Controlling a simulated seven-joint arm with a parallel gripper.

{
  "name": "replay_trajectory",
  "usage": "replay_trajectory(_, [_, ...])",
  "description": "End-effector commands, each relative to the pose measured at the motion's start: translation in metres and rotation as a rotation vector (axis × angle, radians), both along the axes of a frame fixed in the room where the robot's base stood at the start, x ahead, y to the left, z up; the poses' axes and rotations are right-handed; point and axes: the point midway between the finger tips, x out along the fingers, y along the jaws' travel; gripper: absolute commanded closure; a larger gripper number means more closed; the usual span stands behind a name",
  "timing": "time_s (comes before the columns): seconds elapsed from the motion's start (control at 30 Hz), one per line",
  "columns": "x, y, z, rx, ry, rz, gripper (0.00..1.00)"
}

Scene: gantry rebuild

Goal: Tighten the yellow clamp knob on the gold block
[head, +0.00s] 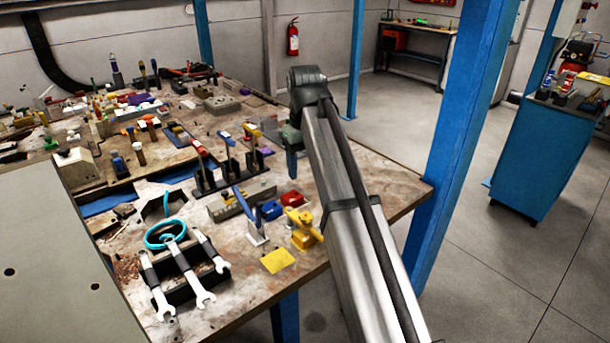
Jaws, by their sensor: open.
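The gold block (306,237) stands near the right edge of the workbench, with the yellow clamp knob (298,215) on its top. My arm reaches in from the lower right and bends down at its far end. My gripper (292,172) hangs over the bench, behind the gold block in the picture and apart from it. It is open, with nothing seen in it; its fingers are small and partly hidden by my wrist. How far the knob is turned cannot be told.
Wrenches (189,266) rest on a black holder to the left. A blue post (454,130) rises at the bench's right edge.

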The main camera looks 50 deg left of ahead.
Motion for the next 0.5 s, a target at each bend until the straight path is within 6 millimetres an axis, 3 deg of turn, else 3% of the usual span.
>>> replay_trajectory(0.17, [-0.0002, -0.0006, -0.0013, -0.001, 0.0, 0.106, 0.4])
replay_trajectory(0.5, [-0.0001, -0.0004, -0.0018, -0.001, 0.0, 0.654, 0.4])
